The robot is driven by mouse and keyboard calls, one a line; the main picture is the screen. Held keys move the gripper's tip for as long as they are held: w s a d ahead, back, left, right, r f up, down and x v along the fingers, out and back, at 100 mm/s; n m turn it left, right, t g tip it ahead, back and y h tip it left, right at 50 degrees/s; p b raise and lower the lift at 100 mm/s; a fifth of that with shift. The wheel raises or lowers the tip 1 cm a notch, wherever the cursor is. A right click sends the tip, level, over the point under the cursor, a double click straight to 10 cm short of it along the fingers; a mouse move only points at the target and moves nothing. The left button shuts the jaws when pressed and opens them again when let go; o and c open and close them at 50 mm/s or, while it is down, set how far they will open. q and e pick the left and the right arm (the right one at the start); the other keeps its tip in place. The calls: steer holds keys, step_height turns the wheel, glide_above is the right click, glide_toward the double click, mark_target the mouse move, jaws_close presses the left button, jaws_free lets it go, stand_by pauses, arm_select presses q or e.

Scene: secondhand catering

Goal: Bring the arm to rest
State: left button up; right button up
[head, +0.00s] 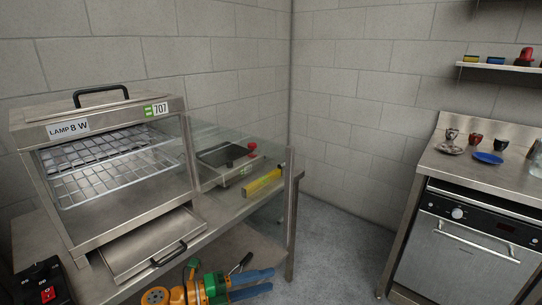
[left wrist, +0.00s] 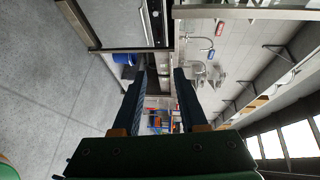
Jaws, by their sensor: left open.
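My left gripper (head: 268,281) is at the bottom middle of the head view, with orange and green parts and two blue fingers pointing right. It is in front of the steel bench, and its fingers are apart with nothing between them. In the left wrist view the two dark fingers of the left gripper (left wrist: 160,78) stand apart with an empty gap. My right gripper is in neither view.
A steel heated cabinet (head: 95,103) stands on the bench, its handled front flap (head: 150,243) lowered. An appliance (head: 470,240) stands right. Floor (head: 345,235) between is clear.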

arm_select(q)
steer(key=s+a+f+n+t+y, duration=0.2)
steer(key=a+f+n+y, duration=0.2)
steer(key=f+n, duration=0.35)
steer(key=s+a+f+n+t+y+p, duration=0.1)
steer(key=s+a+f+n+y, duration=0.2)
steer(key=f+n, duration=0.4)
steer(key=s+a+f+n+t+y, duration=0.1)
steer(key=a+f+n+t+y, duration=0.1)
steer(key=a+f+n+y, duration=0.35)
steer(key=s+a+f+n+g+y, duration=0.1)
steer(key=s+f+n+g, duration=0.2)
steer(key=s, duration=0.8)
steer(key=s+a+f+n+g+y+p, duration=0.1)
steer(key=s+f+n+g, duration=0.2)
steer(key=s+f, duration=0.5)
steer(key=s+a+f+n+g+y, duration=0.1)
steer(key=s+f+g, duration=0.3)
steer(key=s, duration=1)
step_height(320, 180, down, 2)
steer(key=shift+a+f+n, duration=0.2)
steer(key=shift+a+n, duration=0.4)
steer(key=shift+n, duration=0.3)
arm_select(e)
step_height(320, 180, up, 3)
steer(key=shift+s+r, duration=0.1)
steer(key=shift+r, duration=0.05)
arm_select(q)
steer(key=shift+w, duration=0.2)
